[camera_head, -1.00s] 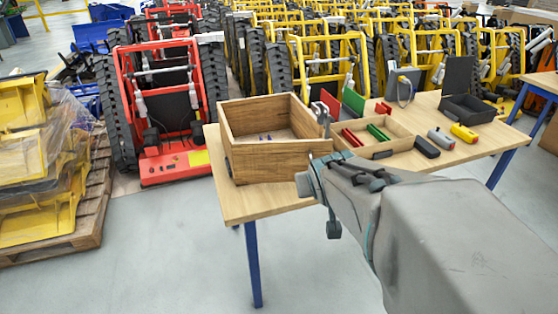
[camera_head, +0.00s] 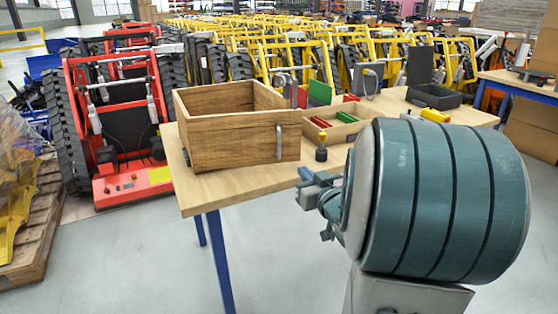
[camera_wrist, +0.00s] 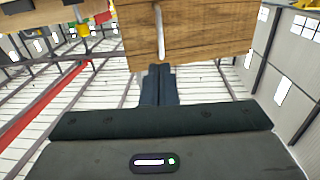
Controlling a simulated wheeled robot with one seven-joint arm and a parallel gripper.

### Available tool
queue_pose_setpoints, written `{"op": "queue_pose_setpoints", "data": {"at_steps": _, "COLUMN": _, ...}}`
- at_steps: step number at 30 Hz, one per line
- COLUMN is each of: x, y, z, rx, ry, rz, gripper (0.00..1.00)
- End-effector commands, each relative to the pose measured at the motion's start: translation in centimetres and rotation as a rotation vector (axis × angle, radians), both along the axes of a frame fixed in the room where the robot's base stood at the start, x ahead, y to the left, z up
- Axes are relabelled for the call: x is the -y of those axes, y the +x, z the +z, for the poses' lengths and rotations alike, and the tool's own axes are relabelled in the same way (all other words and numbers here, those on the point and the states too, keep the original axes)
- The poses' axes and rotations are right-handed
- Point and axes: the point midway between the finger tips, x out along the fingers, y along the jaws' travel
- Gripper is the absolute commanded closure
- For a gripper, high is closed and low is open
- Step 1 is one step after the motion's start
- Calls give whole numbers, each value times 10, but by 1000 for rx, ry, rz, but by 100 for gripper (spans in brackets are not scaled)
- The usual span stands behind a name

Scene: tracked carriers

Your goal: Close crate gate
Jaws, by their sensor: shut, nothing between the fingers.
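The wooden crate (camera_head: 225,145) stands on the table at centre-left in the head view. Its near panel (camera_head: 235,142) carries a vertical metal handle (camera_head: 278,142) near the right end. This panel looks roughly in line with the crate's front; I cannot tell whether a small gap is left. A metal hook-shaped part (camera_head: 292,88) shows at the right corner. My gripper (camera_head: 305,174) is just below and right of the handle. In the wrist view my gripper (camera_wrist: 160,69) is shut and empty, its tips beside the end of the handle (camera_wrist: 160,35). Contact is unclear.
The table (camera_head: 225,189) also bears a tray (camera_head: 345,131) with red and green pieces, a yellow-capped post (camera_head: 321,145) near the gripper, and a dark open box (camera_head: 435,97). A red carrier (camera_head: 130,182) stands left. The floor in front is clear.

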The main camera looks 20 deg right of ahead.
Motion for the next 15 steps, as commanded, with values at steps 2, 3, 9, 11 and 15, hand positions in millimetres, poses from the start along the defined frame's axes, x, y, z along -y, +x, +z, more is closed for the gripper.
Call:
{"op": "queue_pose_setpoints", "data": {"at_steps": 2, "x": 0, "y": 4, "z": -2, "rx": 6, "ry": 2, "rz": 4, "gripper": 100}}
{"op": "queue_pose_setpoints", "data": {"at_steps": 3, "x": 1, "y": 8, "z": -1, "rx": 7, "ry": 2, "rz": 5, "gripper": 100}}
{"op": "queue_pose_setpoints", "data": {"at_steps": 9, "x": 2, "y": 44, "z": -3, "rx": 7, "ry": 3, "rz": 5, "gripper": 100}}
{"op": "queue_pose_setpoints", "data": {"at_steps": 11, "x": 2, "y": 57, "z": -3, "rx": 7, "ry": 3, "rz": 6, "gripper": 100}}
{"op": "queue_pose_setpoints", "data": {"at_steps": 15, "x": 3, "y": 88, "z": -4, "rx": 6, "ry": 3, "rz": 5, "gripper": 100}}
